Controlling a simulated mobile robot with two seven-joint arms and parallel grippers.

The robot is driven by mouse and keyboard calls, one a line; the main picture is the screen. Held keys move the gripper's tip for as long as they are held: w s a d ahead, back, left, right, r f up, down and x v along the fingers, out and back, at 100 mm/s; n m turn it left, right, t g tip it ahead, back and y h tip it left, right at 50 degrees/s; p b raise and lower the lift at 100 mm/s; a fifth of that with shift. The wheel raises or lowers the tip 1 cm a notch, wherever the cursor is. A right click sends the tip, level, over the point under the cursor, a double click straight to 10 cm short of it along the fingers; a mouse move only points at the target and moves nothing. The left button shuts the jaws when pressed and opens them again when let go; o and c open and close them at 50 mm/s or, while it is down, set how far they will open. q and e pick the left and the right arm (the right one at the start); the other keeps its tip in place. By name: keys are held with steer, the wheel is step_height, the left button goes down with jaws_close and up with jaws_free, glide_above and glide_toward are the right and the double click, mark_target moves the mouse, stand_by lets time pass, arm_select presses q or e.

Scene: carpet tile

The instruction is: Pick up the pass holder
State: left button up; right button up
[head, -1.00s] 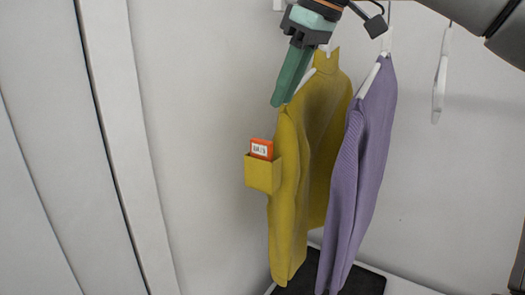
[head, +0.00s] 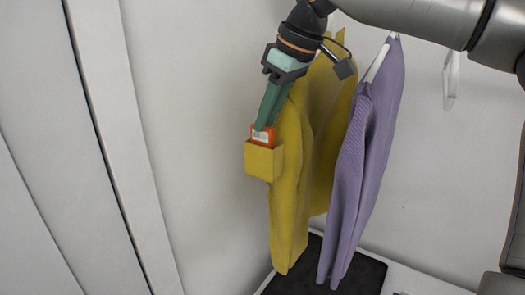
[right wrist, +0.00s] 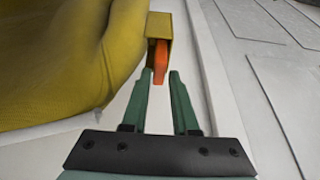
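The pass holder (head: 264,139) is a small orange piece with a white label. It stands in the pocket (head: 263,163) on the side of a mustard-yellow garment (head: 295,200), its top showing above the rim. My right gripper (head: 263,126) is at the holder's top edge, fingers pointing down and hiding part of the label. In the right wrist view the two green fingers (right wrist: 162,74) are apart, with the orange holder (right wrist: 161,58) in line with the gap at their tips. I cannot tell whether they touch it. My left gripper is not in view.
A purple garment (head: 362,170) hangs right of the yellow one. An empty white hanger (head: 451,82) is farther right. A dark mat (head: 360,272) lies below the clothes. Pale wall panels (head: 60,160) stand at left, with free space left of the pocket.

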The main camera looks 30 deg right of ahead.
mark_target(265, 139)
steer(key=shift+x, duration=1.55)
steer(key=shift+r, duration=0.1)
steer(key=shift+c, duration=0.4)
jaws_close()
